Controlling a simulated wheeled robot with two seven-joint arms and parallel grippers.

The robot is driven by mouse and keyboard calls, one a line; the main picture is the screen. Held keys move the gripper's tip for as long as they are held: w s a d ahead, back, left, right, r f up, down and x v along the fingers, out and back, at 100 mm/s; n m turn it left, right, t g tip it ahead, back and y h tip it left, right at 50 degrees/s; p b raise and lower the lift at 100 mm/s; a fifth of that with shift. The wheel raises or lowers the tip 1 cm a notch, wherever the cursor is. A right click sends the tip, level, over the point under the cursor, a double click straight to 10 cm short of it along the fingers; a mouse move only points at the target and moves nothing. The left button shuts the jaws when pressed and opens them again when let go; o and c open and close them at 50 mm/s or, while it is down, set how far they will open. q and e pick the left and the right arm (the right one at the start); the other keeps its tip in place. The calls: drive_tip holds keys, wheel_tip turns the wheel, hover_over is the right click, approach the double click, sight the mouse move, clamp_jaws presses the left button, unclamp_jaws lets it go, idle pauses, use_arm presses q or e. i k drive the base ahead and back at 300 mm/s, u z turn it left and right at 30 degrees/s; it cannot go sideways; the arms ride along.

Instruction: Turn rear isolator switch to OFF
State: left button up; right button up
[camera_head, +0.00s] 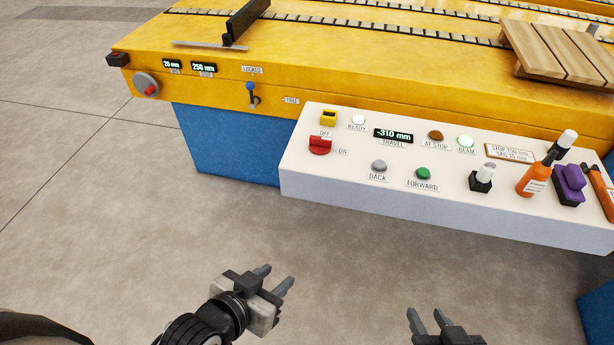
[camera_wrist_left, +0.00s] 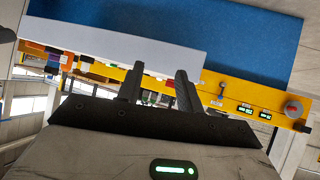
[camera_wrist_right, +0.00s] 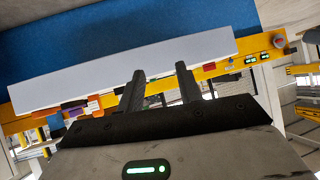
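A round grey dial with a red handle (camera_head: 146,84) sits on the yellow frame's front face at the far left; it also shows in the left wrist view (camera_wrist_left: 293,109) and the right wrist view (camera_wrist_right: 280,40). A red switch (camera_head: 320,146) sits on the white control panel, with an OFF label above it and an ON label to its right. I cannot tell which of these, if either, is the rear isolator switch. My left gripper (camera_head: 273,278) is open and empty, below and in front of the panel. My right gripper (camera_head: 429,320) is open and empty, further right.
The white panel (camera_head: 400,212) juts out in front of the yellow machine (camera_head: 420,75). A blue-knobbed lever (camera_head: 251,90) is left of the panel. A wooden pallet (camera_head: 555,50) lies on top. The floor is clear.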

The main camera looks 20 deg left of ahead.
sight(319, 145)
drive_tip(key=z, duration=1.45)
drive_tip(key=k, duration=0.1)
drive_tip(key=u, duration=2.35)
drive_tip(key=i, duration=0.85)
drive_tip(key=z, duration=0.3)
